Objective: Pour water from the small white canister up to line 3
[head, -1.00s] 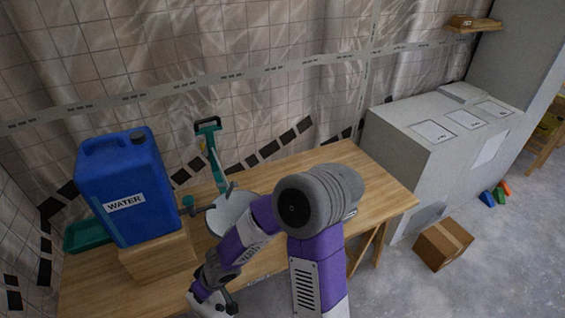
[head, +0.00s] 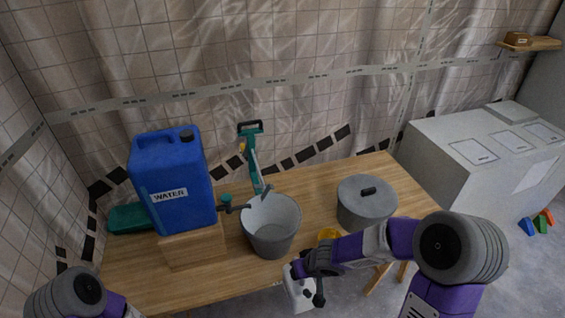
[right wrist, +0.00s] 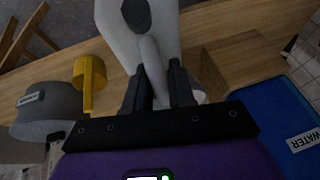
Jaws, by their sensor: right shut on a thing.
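The small white canister (head: 300,292) hangs at the table's front edge in the head view, in front of the grey bucket (head: 270,240). My right gripper (head: 303,270) is shut on it. In the right wrist view the fingers (right wrist: 162,85) close around the handle of the canister (right wrist: 112,35), and its dark cap (right wrist: 136,14) shows at the top. The bucket stands upright on the table, apart from the canister. No numbered line can be made out in it. My left arm shows only at the lower left; its gripper is out of view.
A blue WATER container (head: 172,185) stands on a wooden block (head: 195,247), its tap towards the bucket. A lidded grey pot (head: 365,205) and a yellow cup (head: 328,235) are on the right. A teal-handled tool (head: 251,160) stands behind the bucket. The table's back right is clear.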

